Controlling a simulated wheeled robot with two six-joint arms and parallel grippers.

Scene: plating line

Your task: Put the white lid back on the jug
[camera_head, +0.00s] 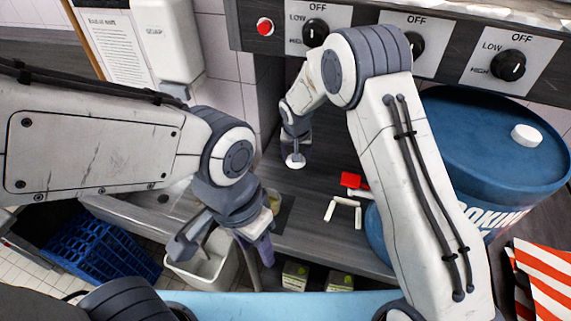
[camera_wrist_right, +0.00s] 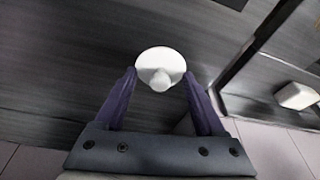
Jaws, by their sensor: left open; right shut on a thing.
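My right gripper (camera_head: 294,138) is shut on the white lid (camera_head: 295,160) above the dark counter. In the right wrist view the round lid (camera_wrist_right: 160,62) lies between the tips of the purple fingers, with its knob toward the camera. My left gripper (camera_head: 222,243) is open, fingers pointing down, at the counter's front edge over a white bin. No jug shows clearly. A small yellowish container (camera_head: 273,201) is partly hidden behind my left gripper, and I cannot tell whether it is the jug.
A large blue drum (camera_head: 470,140) with a white cap (camera_head: 526,135) stands right. A blue crate (camera_head: 98,247) and white bin (camera_head: 205,268) are below left. Counter around the lid looks clear.

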